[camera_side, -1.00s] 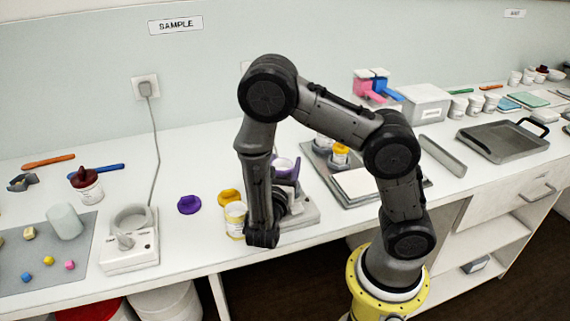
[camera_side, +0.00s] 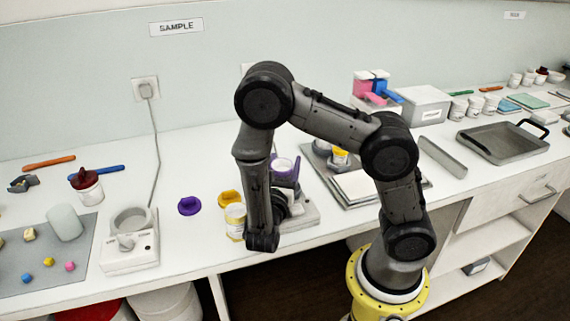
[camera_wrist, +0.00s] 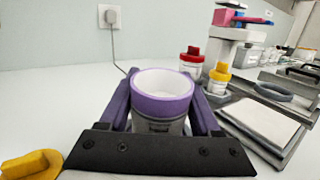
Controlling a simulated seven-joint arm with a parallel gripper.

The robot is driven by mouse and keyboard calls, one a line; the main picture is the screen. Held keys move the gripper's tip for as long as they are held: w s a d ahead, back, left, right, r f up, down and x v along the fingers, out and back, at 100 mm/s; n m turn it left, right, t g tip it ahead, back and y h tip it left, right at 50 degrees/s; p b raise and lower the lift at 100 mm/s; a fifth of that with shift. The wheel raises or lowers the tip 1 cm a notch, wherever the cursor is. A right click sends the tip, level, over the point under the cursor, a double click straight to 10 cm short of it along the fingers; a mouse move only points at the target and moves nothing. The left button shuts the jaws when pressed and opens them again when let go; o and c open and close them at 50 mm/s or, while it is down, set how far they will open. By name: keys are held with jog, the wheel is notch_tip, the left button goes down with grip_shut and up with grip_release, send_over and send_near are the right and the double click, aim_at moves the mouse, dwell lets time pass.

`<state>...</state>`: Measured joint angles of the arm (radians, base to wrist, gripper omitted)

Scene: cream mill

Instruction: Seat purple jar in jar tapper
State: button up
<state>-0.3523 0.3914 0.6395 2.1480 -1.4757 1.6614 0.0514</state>
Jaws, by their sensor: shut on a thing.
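The open purple jar (camera_wrist: 163,93), white inside with a purple rim, is upright between the purple fingers of my gripper (camera_wrist: 164,105), which is shut on it. In the side view the jar (camera_side: 283,164) and my gripper (camera_side: 286,180) show just right of my forearm, above the bench; the jar's underside is hidden. A pale device (camera_side: 130,250) with a round open holder and a knob, apparently the jar tapper, stands at the left, well apart from the jar. Its holder looks empty.
A purple lid (camera_side: 189,206), a yellow lid (camera_side: 230,198) and a yellow-rimmed jar (camera_side: 235,222) lie between the device and my arm. A pale base (camera_side: 306,214) is partly hidden behind my gripper. A red-lidded jar (camera_side: 87,186) stands behind the device.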

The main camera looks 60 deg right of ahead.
jog(key=f+y, duration=0.1)
jog(key=f, duration=0.2)
jog(key=shift+d+f, duration=0.15)
jog(key=shift+d, duration=0.05)
jog(key=o, duration=1.5)
jog(key=shift+a, duration=0.1)
jog(key=shift+h, duration=0.3)
jog(key=a, duration=0.2)
jog(key=s+a+r, duration=0.1)
jog(key=a, duration=0.3)
jog(key=shift+s+a+r, duration=0.35)
jog(key=shift+r, duration=0.05)
jog(key=shift+s+a+r, duration=0.2)
jog(key=shift+s+a, duration=0.05)
jog(key=shift+a, duration=0.35)
